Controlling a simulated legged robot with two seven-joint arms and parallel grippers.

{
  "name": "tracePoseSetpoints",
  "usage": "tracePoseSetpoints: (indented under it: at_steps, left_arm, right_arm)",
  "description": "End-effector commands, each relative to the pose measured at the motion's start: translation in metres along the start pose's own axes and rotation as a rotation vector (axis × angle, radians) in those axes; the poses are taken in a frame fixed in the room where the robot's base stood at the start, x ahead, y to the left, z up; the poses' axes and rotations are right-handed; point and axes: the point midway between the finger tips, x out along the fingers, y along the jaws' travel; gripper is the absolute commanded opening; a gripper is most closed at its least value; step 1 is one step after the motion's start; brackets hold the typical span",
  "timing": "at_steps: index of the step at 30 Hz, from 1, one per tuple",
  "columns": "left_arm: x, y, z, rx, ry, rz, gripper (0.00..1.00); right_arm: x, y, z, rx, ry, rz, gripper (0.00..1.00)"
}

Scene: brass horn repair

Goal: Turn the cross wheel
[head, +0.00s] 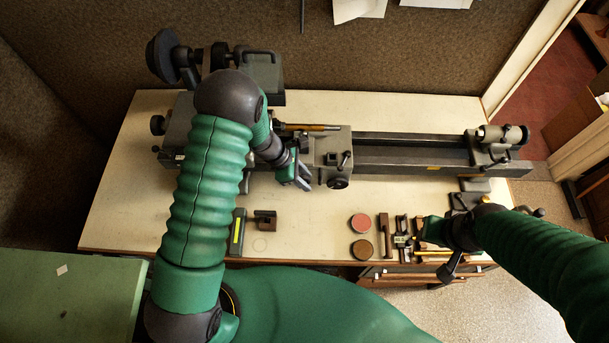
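A grey lathe stands along the back of the bench. Its carriage (335,145) carries a small lever and, at its front, a dark round wheel (338,183), which looks like the cross wheel. My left gripper (302,178) is just left of this wheel, pointing toward the lower right, with a small gap to it in the picture. It holds nothing that I can see; its finger gap is not clear. My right gripper (432,236) is over the small tools at the bench's front right, well away from the wheel. Its fingers blend with the tools there.
The tailstock (497,138) is at the right end of the lathe bed (412,155). A red disc (361,222), a brown disc (362,249) and a dark block (265,220) lie in front. The bench top between is bare.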

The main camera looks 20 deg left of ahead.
Motion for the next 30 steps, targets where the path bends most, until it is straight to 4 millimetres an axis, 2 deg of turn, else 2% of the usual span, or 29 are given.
tracePoseSetpoints:
  at_steps: [8, 11, 14, 24, 27, 30]
  left_arm:
    - [-0.003, 0.003, 0.001, 0.001, -0.001, 0.006, 0.33]
    - [-0.012, 0.005, 0.001, 0.003, -0.002, 0.010, 0.33]
    - [-0.032, 0.005, 0.000, 0.002, -0.001, 0.013, 0.33]
    - [-0.130, 0.004, -0.001, 0.002, -0.001, 0.012, 0.33]
    - [-0.150, 0.003, -0.001, 0.001, -0.001, 0.008, 0.33]
    - [-0.163, 0.003, 0.000, 0.001, 0.000, 0.005, 0.33]
  right_arm:
    - [0.001, 0.000, 0.000, 0.000, 0.000, 0.000, 0.36]
    - [0.004, 0.000, 0.001, 0.000, 0.000, 0.000, 0.36]
    - [0.011, 0.000, 0.003, 0.000, 0.000, 0.000, 0.36]
    - [0.031, 0.000, 0.007, 0.000, 0.000, 0.000, 0.36]
    - [0.035, 0.000, 0.008, 0.000, 0.000, 0.000, 0.36]
    - [0.036, 0.000, 0.009, 0.000, 0.000, 0.000, 0.36]
